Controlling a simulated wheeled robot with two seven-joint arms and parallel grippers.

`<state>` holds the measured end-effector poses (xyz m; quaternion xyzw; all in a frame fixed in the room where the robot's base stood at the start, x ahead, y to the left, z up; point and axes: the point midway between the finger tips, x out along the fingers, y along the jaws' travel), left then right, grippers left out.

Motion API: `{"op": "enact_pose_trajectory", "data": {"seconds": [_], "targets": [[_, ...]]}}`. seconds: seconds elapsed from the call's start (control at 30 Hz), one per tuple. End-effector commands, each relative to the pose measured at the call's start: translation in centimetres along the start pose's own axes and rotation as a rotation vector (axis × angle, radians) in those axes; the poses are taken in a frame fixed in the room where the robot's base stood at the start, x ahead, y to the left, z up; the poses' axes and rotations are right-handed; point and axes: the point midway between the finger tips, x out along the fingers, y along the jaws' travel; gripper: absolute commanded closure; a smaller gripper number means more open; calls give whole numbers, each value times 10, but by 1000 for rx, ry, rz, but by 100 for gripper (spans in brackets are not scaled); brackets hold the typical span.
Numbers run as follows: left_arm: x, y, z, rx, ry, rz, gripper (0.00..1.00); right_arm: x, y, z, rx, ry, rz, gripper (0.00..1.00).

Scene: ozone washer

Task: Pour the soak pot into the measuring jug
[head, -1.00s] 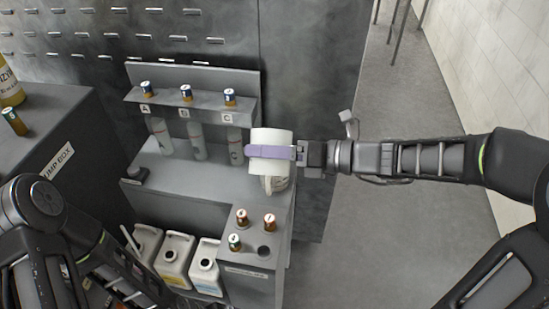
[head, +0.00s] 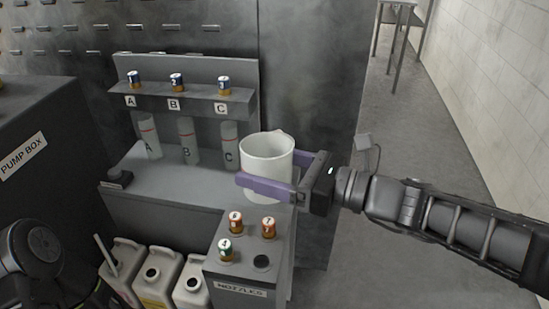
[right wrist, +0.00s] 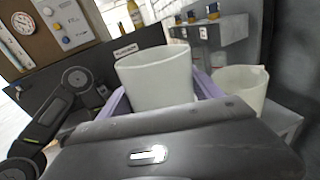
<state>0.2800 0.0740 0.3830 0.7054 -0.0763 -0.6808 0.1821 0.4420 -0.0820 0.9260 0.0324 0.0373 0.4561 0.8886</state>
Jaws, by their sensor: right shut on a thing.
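The soak pot (head: 262,165) is a plain white cup with its open mouth facing up in the head view. My right gripper (head: 268,190) is shut around it with purple fingers; the pot also shows between them in the right wrist view (right wrist: 155,80). The measuring jug (right wrist: 240,88), white with a spout at its rim, stands beside the held pot in the right wrist view. In the head view the jug is largely hidden behind the pot. The pot's contents cannot be made out. My left arm is at the lower left; its gripper is out of view.
Jerrycans (head: 160,280) stand lower left. The pump box (head: 45,150) is at left. Open floor (head: 380,160) lies right.

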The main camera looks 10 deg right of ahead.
Motion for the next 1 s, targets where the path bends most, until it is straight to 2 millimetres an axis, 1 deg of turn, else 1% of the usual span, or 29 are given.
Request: {"op": "enact_pose_trajectory", "data": {"seconds": [0.03,0.1,0.23,0.4,0.83,0.93,1.0], "targets": [[13,-5,0,-1,0,0,0,0,1,-9,-20,-8,0,72],[20,-8,0,-2,1,0,0,0,2,-12,-45,-16,0,72],[29,-12,-1,-4,3,-1,0,-1,4,-15,-81,-27,-1,72],[34,-15,-2,-5,5,-2,0,-1,5,-16,-106,-35,0,72],[32,-14,-2,-5,5,-2,0,-2,5,-13,-110,-36,0,72],[24,-11,-2,-5,5,-2,0,-2,6,-4,-110,-37,0,72],[15,-7,-2,-5,5,-2,0,-2,8,6,-111,-37,0,72]]}}
